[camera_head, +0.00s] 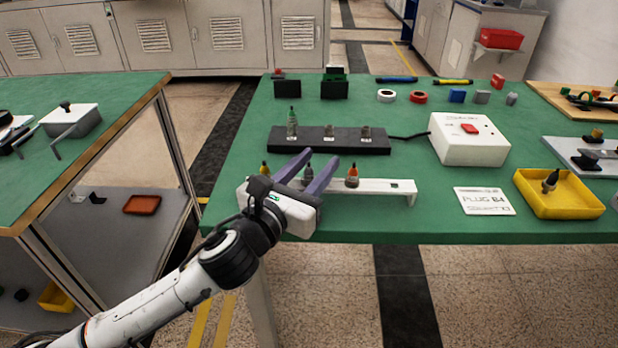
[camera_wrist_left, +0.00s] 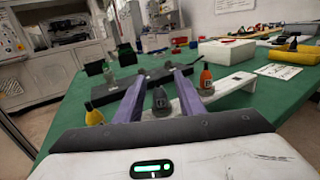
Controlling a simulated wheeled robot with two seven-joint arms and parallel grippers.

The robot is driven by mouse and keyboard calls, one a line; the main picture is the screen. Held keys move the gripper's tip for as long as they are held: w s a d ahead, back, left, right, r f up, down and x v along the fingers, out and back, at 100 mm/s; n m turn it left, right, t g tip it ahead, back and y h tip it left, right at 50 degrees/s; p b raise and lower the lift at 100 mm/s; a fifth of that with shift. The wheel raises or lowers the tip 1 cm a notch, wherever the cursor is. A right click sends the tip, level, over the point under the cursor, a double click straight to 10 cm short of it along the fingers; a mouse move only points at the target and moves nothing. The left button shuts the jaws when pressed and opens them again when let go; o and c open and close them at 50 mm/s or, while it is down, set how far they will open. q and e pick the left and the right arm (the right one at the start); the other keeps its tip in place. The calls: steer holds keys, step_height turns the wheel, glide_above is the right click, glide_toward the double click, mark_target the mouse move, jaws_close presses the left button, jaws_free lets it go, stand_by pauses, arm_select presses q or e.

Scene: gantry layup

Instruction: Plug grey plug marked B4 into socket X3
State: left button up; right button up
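A white rack (camera_head: 378,187) stands near the table's front edge. It holds a yellow-topped plug (camera_head: 264,168), a grey plug (camera_head: 307,173) and an orange plug (camera_head: 352,175). My left gripper (camera_head: 318,157) is open, its purple fingers spread on either side of the grey plug. In the left wrist view the grey plug (camera_wrist_left: 161,102) shows between the fingers, apart from both. Its marking is too small to read. Behind the rack lies a black socket block (camera_head: 347,147). A grey-green plug (camera_head: 292,124) stands at its left position; the other sockets (camera_head: 365,132) look empty. Socket labels are unreadable.
A white box with a red switch (camera_head: 468,140) stands right of the block, joined by a black cable. A card reading "PLUG B4" (camera_head: 484,201) lies in front. A yellow tray (camera_head: 585,211) holds a dark plug (camera_head: 550,181). Tape rolls and small blocks lie behind.

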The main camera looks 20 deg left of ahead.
arm_select(q)
steer(key=shift+w+d, duration=0.15)
steer(key=shift+w, duration=0.6)
jaws_close()
steer(key=shift+r, duration=0.1)
